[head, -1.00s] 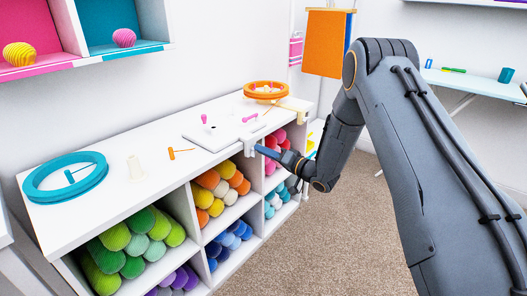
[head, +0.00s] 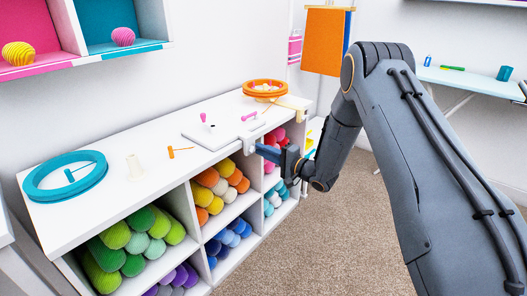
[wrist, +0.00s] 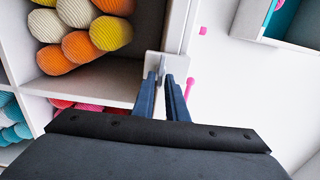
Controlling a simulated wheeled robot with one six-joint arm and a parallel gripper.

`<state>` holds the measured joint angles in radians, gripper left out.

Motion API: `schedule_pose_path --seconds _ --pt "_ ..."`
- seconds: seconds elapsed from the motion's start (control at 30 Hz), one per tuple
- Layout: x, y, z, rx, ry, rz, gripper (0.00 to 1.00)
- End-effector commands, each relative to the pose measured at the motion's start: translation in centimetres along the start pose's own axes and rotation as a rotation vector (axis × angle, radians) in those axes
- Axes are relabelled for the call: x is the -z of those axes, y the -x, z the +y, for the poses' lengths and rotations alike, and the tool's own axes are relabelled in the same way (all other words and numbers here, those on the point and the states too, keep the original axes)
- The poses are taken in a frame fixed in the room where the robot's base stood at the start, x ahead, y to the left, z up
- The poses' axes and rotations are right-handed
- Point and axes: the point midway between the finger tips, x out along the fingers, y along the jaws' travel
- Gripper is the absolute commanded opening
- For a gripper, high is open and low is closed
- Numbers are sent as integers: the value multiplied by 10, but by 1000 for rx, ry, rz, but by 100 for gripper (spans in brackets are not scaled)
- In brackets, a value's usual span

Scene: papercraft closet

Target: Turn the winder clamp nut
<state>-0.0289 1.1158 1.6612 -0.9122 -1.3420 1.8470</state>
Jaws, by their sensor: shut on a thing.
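The winder appears as a flat white plate (head: 225,134) on the counter, with a pink handle (head: 249,117). Its pale clamp (head: 248,147) grips the counter's front edge, and it also shows in the wrist view (wrist: 153,62). My gripper (head: 259,149) reaches it from the right, with blue fingers level at the clamp. In the wrist view my gripper (wrist: 161,80) has its two fingers shut on either side of a small pale nut (wrist: 161,72) at the clamp. The nut is mostly hidden between the fingertips, and its turn cannot be told.
Cubbies below the counter (head: 100,222) hold coloured yarn rolls, close to my gripper. On the counter are a teal ring (head: 33,190), a cream cone (head: 134,167), an orange peg (head: 171,153) and an orange ring (head: 265,83). The carpet (head: 270,240) in front is clear.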

Motion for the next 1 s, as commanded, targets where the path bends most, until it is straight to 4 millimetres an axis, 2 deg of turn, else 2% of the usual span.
schedule_pose_path --seconds 0.53,0.57,0.6,0.63,0.87,1.0 --pt "-2 1 3 -4 -28 -2 0" --pt "-2 1 3 -4 -28 -2 16" --pt "-2 1 3 -4 -28 -2 23" --pt "-1 1 3 -4 -28 -1 25" --pt "-1 0 2 -2 -26 -1 25" --pt "0 7 1 -1 -26 1 25"
